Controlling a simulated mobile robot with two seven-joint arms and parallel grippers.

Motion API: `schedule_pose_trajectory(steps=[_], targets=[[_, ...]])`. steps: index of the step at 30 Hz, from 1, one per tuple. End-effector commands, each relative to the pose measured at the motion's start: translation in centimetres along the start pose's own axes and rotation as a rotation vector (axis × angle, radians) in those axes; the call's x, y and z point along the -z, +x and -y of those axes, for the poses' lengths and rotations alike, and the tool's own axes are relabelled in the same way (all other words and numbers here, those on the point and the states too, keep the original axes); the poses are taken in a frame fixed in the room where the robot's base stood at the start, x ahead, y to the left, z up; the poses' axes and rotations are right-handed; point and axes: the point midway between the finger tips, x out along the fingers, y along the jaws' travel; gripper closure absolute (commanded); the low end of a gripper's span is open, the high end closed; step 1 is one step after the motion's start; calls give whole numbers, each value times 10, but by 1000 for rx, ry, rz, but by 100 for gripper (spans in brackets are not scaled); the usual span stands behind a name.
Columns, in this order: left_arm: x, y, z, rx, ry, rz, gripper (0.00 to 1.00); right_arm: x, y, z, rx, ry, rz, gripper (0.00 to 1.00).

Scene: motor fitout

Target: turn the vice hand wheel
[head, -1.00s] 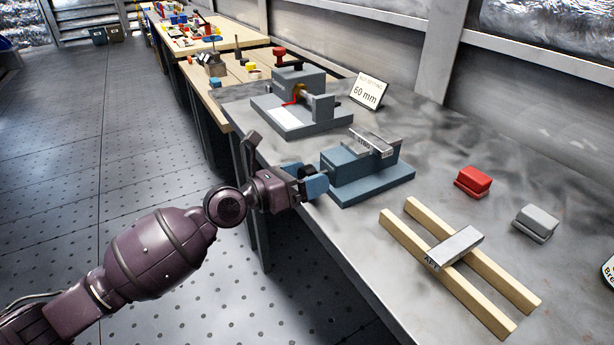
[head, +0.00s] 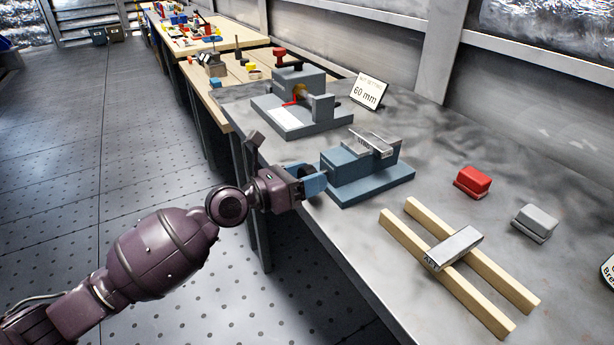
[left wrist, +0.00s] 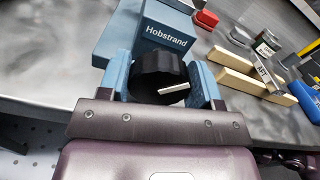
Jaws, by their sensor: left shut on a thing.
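The blue vice (head: 368,186) stands at the near edge of the grey bench, with a metal piece (head: 372,143) at its jaws. It also shows in the left wrist view, marked "Hobstrand" (left wrist: 166,36). The black hand wheel (left wrist: 157,72) with a white mark sits at the vice's near end, between the blue fingers of my left gripper (left wrist: 160,88). My left gripper (head: 309,180) is shut on the wheel. In the head view the fingers largely hide the wheel. My right gripper is not in view.
A grey fixture (head: 300,110) with a red handle stands behind the vice, beside a "60 mm" sign (head: 367,92). Two wooden bars (head: 405,242) carry a metal block (head: 455,247). A red block (head: 473,181) and a grey block (head: 534,222) lie to the right.

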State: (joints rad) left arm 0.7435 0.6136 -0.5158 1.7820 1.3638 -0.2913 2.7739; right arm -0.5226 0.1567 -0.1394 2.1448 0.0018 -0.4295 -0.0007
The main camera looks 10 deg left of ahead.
Motion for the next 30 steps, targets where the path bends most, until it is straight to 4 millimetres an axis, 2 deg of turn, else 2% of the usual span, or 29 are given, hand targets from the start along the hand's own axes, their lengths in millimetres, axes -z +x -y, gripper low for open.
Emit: schedule_pose_trajectory(steps=[18, 30], targets=[[0, 0, 2, 0, 424, 1, 65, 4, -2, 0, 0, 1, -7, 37], [1, 0, 3, 0, 551, 0, 65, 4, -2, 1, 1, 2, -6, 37]])
